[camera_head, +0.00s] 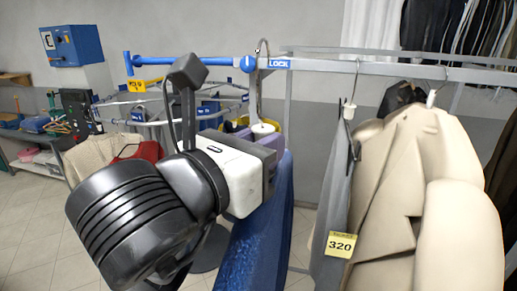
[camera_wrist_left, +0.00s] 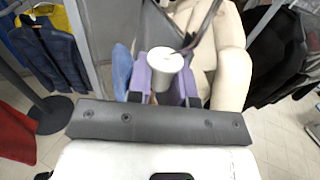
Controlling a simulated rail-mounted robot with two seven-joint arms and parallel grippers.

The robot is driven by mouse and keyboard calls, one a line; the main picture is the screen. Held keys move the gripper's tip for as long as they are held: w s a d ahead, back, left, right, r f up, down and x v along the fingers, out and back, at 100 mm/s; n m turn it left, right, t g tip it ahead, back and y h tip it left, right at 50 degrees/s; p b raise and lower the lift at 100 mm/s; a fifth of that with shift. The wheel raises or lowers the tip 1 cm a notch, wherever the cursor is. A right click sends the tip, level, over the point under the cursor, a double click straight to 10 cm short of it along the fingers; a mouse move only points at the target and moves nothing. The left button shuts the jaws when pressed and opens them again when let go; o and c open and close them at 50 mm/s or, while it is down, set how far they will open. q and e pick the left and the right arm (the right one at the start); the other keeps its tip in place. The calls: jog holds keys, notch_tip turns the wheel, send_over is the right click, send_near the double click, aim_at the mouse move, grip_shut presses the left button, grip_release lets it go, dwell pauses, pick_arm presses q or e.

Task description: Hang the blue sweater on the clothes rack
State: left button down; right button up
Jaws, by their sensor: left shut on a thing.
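The blue sweater (camera_head: 262,235) hangs below my left gripper (camera_head: 264,133), partly hidden behind my arm. The gripper's purple fingers are shut on the white cylindrical piece of its hanger (camera_head: 262,127). In the left wrist view this white piece (camera_wrist_left: 165,66) sits between the fingers, and a bit of blue sweater (camera_wrist_left: 122,70) shows at their left. The hanger's hook (camera_head: 262,47) rises to the grey rail of the clothes rack (camera_head: 400,72), near its LOCK label. I cannot tell whether the hook rests on the rail. My right gripper is out of view.
A beige coat (camera_head: 420,190) and a grey garment (camera_head: 335,200) with a yellow 320 tag (camera_head: 341,244) hang on the rail to the right. A blue bar (camera_head: 190,61) runs left from the LOCK end. A lower rack (camera_head: 150,105) with clothes stands behind my arm.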

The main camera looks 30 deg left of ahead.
pick_arm(q)
jog(key=shift+w+a+p, duration=0.2)
jog(key=shift+w, duration=0.7)
jog(key=shift+w+a+p, duration=0.15)
jog(key=shift+w+a, duration=0.05)
jog(key=shift+w, duration=0.75)
jog(key=shift+w+a+p, duration=0.2)
jog(key=shift+w, duration=0.7)
jog(key=shift+w+a+p, duration=0.2)
jog(key=shift+w+p, duration=0.1)
jog(key=shift+w, duration=0.75)
jog(key=shift+w+a+p, duration=0.25)
jog(key=shift+w+p, duration=0.05)
jog(key=shift+w, duration=0.75)
jog(key=shift+w+a+p, duration=0.2)
jog(key=shift+w+p, duration=0.1)
jog(key=shift+w, duration=0.75)
jog(key=shift+w+a+p, duration=0.2)
jog(key=shift+w+p, duration=0.15)
jog(key=shift+w, duration=0.55)
jog(key=shift+w+a+p, duration=0.2)
jog(key=shift+w+p, duration=0.15)
jog(key=shift+w, duration=0.5)
jog(key=shift+w+a+p, duration=0.2)
jog(key=shift+w+p, duration=0.15)
jog(key=shift+w, duration=0.55)
jog(key=shift+w+a+p, duration=0.15)
jog(key=shift+w+p, duration=0.3)
jog(key=shift+w, duration=0.35)
jog(key=shift+w, duration=0.15)
